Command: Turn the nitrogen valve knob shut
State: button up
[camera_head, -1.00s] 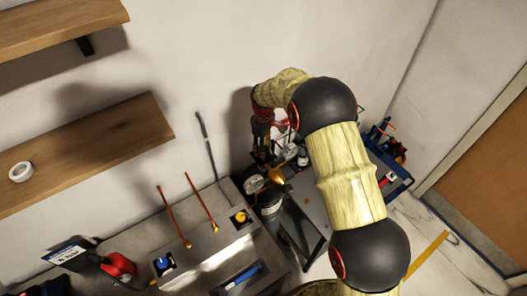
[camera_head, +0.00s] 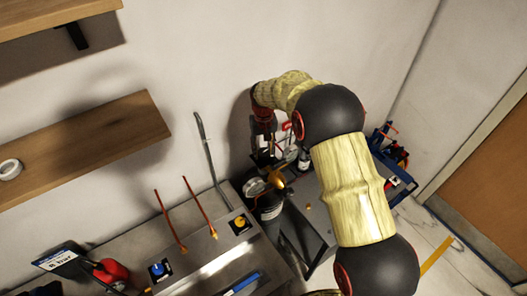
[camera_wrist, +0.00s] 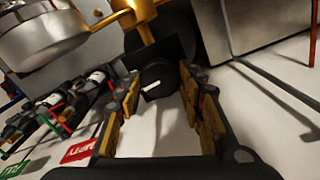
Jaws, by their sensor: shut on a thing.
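A round black knob with a white mark (camera_wrist: 158,78) lies between the fingertips of my gripper (camera_wrist: 165,100) in the wrist view. My gripper is shut on this knob, its fingers on either side. A brass fitting (camera_wrist: 138,18) and a silver round gauge (camera_wrist: 45,35) sit just beyond it at the upper left. In the head view, my gripper (camera_head: 263,152) is at the gauge rig, above the brass fitting (camera_head: 276,179) and the gauge (camera_head: 254,187). The knob is hidden there. No label on the knob is readable.
A wooden shelf (camera_head: 80,150) is on the wall.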

aim_at(264, 152)
jog(key=shift+m, duration=0.6)
jog(key=o, duration=1.2)
jog(key=shift+c, duration=0.2)
notch_tip(264, 152, up, 12)
dwell(0.3)
